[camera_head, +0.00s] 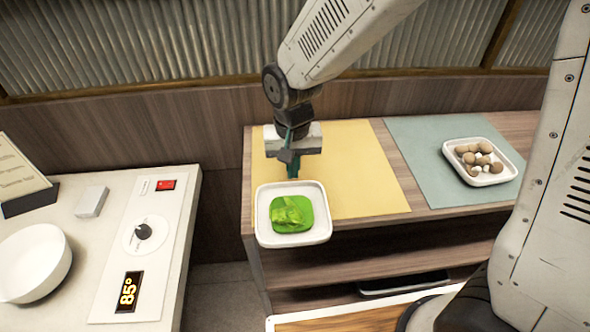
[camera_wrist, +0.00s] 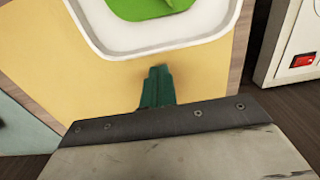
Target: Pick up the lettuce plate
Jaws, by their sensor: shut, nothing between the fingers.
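The lettuce plate (camera_head: 318,236) is a white rounded-square plate with green lettuce (camera_head: 291,213) on it. It sits at the front left of the wooden shelf top, partly on the yellow mat (camera_head: 372,180), with its front edge at or past the shelf's front edge. My gripper (camera_head: 293,176) points down just behind the plate's back rim. Its green fingers are shut together with nothing between them. In the wrist view the plate's rim (camera_wrist: 160,54) lies just ahead of the shut fingers (camera_wrist: 157,75), with a small gap seen between.
A plate of mushrooms (camera_head: 492,179) stands on the blue-green mat (camera_head: 425,150) to the right. A gap separates counter and shelf. A panelled wall stands behind.

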